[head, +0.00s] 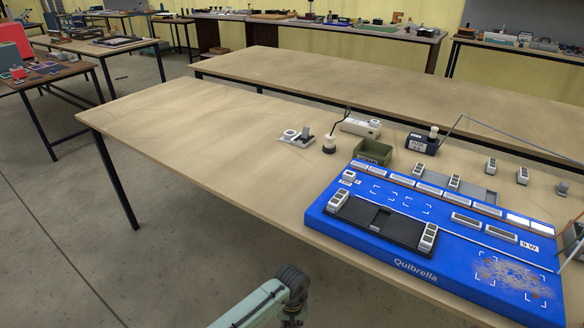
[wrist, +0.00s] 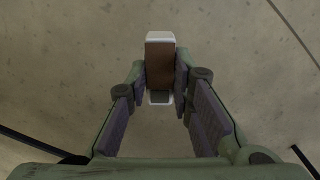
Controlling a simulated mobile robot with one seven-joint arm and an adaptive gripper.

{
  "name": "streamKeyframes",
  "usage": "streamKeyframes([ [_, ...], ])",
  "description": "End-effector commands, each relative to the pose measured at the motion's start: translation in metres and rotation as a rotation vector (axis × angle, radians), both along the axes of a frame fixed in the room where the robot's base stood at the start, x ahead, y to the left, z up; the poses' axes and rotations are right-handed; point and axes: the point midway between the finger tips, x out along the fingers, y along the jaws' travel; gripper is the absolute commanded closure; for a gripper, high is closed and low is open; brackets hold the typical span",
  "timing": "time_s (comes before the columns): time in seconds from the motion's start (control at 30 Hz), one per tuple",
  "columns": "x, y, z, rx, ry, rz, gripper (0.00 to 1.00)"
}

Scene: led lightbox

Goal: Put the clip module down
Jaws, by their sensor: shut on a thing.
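My gripper (wrist: 160,78) is shut on a small block, which I take to be the clip module (wrist: 160,58). The block has white ends and a brown middle, and sits between the fingertips in the wrist view. In the head view part of my arm shows at the bottom edge, in front of the table; the gripper's fingers and the held block cannot be made out there. The blue Quibrella board (head: 350,238) lies on the table (head: 215,150) at the right, with a black tray (head: 375,222) and white modules on it.
A green bin (head: 374,152), a white spool (head: 329,145), a small grey-white fixture (head: 297,139) and a dark box (head: 422,143) stand behind the board. Several small white modules stand at the back right. The table's left half is clear.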

Motion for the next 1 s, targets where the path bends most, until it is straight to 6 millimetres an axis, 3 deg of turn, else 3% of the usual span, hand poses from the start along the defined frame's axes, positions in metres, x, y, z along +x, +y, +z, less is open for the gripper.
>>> streamKeyframes([
  [0.07, 0.000, -0.001, 0.009, -0.001, 0.000, 0.000, 1.00],
  [0.37, 0.000, 0.000, 0.006, -0.001, 0.000, -0.001, 1.00],
  [0.7, 0.000, -0.002, -0.044, -0.005, 0.000, 0.000, 1.00],
  [1.0, 0.000, 0.000, -0.043, 0.000, 0.001, -0.001, 1.00],
])
